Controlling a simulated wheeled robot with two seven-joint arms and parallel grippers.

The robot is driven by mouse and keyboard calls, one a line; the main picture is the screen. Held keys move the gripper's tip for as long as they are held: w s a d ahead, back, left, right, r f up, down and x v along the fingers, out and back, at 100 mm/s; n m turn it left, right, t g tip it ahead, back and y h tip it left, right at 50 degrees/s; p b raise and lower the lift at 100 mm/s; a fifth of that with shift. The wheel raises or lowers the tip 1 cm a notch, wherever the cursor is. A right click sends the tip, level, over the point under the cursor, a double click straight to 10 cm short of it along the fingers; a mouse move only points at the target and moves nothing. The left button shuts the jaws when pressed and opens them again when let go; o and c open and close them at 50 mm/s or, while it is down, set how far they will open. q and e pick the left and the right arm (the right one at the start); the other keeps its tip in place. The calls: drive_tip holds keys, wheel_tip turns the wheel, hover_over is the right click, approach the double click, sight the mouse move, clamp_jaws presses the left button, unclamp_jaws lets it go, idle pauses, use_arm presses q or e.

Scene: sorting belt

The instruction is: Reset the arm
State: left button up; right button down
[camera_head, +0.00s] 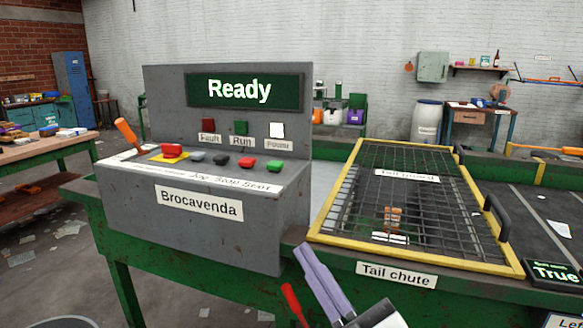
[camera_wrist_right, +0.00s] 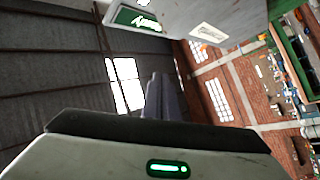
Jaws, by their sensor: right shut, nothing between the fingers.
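My right gripper (camera_head: 304,250) rises from the bottom middle of the head view, in front of the control box and left of the tail chute label. Its lilac fingers are shut with nothing between them. In the right wrist view its fingers (camera_wrist_right: 162,98) stick up against the roof. The grey control box (camera_head: 180,228), marked Brocavenda, has a screen (camera_head: 240,91) reading Ready. An orange lever (camera_head: 127,133) and several buttons, including a red mushroom button (camera_head: 172,151), sit on its top. My left gripper is not in view.
The yellow-framed mesh tail guard (camera_head: 332,190) lies over the belt on the right, with an orange item (camera_head: 393,217) under it. A sign (camera_head: 555,273) reads True. A red rod (camera_head: 293,303) shows beside the gripper. A wooden bench (camera_head: 40,150) stands left.

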drive_tip(key=s+d+f+m+g+h, duration=0.1)
drive_tip(key=s+d+f+m+h, duration=0.15)
drive_tip(key=f, duration=0.55)
drive_tip(key=s+d+f+m+g+h, duration=0.1)
drive_tip(key=d+f+m+g+h, duration=0.2)
drive_tip(key=f, duration=0.6)
drive_tip(key=s+d+f+m+h, duration=0.1)
drive_tip(key=d+f+m+h, duration=0.25)
drive_tip(key=f, duration=0.45)
drive_tip(key=s+d+f+m+g+h, duration=0.1)
drive_tip(key=s+d+f+m+g, duration=0.2)
drive_tip(key=s+f+g, duration=0.4)
drive_tip(key=s+f, duration=0.9)
drive_tip(key=f, duration=0.1)
drive_tip(key=shift+s+d+h, duration=0.2)
drive_tip(key=shift+d+h, duration=0.1)
drive_tip(key=shift+d, duration=0.05)
